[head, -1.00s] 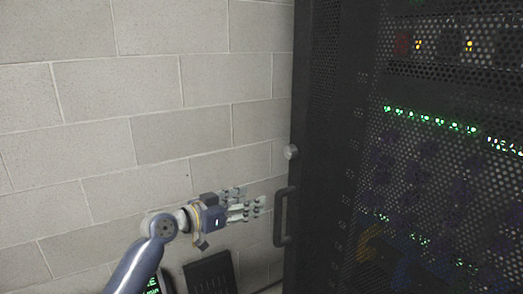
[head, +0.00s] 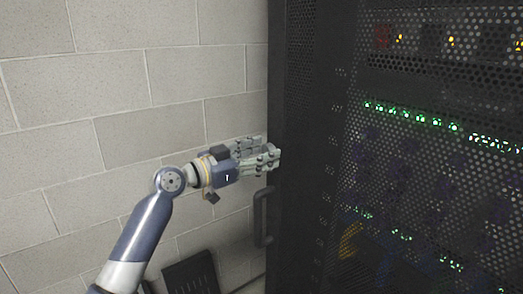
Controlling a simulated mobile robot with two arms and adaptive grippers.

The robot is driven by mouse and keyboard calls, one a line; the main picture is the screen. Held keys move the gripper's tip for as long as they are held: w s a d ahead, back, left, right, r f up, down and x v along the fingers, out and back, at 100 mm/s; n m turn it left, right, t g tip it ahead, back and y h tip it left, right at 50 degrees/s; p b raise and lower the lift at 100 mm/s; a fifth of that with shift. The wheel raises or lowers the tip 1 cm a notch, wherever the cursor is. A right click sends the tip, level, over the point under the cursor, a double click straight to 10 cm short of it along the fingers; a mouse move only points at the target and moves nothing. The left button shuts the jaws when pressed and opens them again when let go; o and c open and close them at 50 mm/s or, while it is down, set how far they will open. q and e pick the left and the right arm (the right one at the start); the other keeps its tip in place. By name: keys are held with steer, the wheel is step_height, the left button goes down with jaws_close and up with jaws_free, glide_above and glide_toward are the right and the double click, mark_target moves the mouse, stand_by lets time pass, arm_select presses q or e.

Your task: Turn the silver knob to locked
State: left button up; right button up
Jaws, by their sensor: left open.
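My left gripper (head: 268,157) comes in from the left, its fingers pointing right at the edge of the black cabinet door. It is open, and its fingertips are at the place of the silver knob. The fingers cover the knob, so I cannot make out its turn or whether they touch it. The black door handle (head: 259,217) is just below the fingertips on the same door edge. My right gripper is not in view.
The black rack cabinet (head: 300,130) with a perforated door and green and yellow lights fills the right side. A grey block wall (head: 120,80) stands behind my arm. A dark panel (head: 190,275) is low beneath the arm.

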arm_select(q)
steer(key=shift+w+d+f, duration=0.1)
steer(key=shift+w+d, duration=0.05)
steer(key=shift+w, duration=0.05)
steer(key=c, duration=1.1)
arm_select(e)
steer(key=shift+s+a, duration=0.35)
